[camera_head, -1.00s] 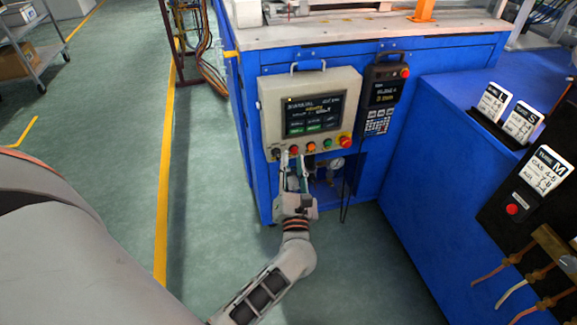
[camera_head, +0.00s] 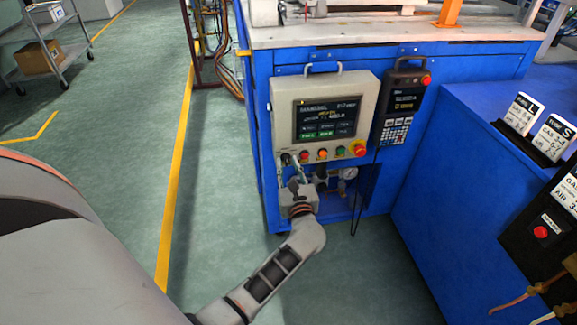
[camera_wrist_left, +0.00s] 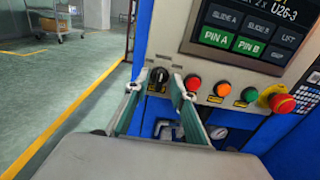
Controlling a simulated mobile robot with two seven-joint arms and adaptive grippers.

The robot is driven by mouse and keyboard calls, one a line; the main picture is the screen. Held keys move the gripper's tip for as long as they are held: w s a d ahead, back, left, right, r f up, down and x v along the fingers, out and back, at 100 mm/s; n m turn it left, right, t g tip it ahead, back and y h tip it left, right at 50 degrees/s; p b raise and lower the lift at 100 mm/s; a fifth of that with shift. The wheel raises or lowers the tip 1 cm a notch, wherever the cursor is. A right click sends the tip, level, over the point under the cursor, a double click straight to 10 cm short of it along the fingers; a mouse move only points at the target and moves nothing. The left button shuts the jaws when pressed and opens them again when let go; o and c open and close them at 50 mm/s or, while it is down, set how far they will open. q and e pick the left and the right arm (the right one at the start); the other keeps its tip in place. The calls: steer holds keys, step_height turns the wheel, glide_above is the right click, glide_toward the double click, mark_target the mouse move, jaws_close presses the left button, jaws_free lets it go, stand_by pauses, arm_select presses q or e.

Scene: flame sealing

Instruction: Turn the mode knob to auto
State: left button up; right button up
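The mode knob (camera_wrist_left: 159,75) is a black rotary knob with a light pointer mark at the lower left of the beige control panel (camera_head: 281,121). Its setting is too small to read. In the left wrist view it shows between the two green-lined fingers of my left gripper (camera_wrist_left: 154,88). In the head view my left gripper (camera_head: 291,160) reaches up to the panel's lower left corner and covers the knob. The fingers are apart, with gaps visible on both sides of the knob. My right gripper is in neither view.
Red (camera_wrist_left: 193,83), orange (camera_wrist_left: 222,89) and green (camera_wrist_left: 250,94) buttons and a red emergency stop (camera_wrist_left: 281,101) sit right of the knob. A pendant (camera_head: 402,104) hangs beside the panel. A gauge (camera_head: 348,173) is below. Open floor lies left of the blue cabinet.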

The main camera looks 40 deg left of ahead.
arm_select(q)
jaws_close()
steer(key=shift+r+m, duration=0.1)
steer(key=shift+m, duration=0.4)
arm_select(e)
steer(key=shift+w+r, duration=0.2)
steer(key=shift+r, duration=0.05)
arm_select(q)
steer(key=shift+d+m+p, duration=0.1)
steer(key=shift+m+p, duration=1.5)
steer(key=shift+m, duration=2.5)
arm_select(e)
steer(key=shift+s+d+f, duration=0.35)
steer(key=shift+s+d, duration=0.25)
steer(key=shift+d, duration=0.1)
arm_select(q)
steer(key=shift+f, duration=0.2)
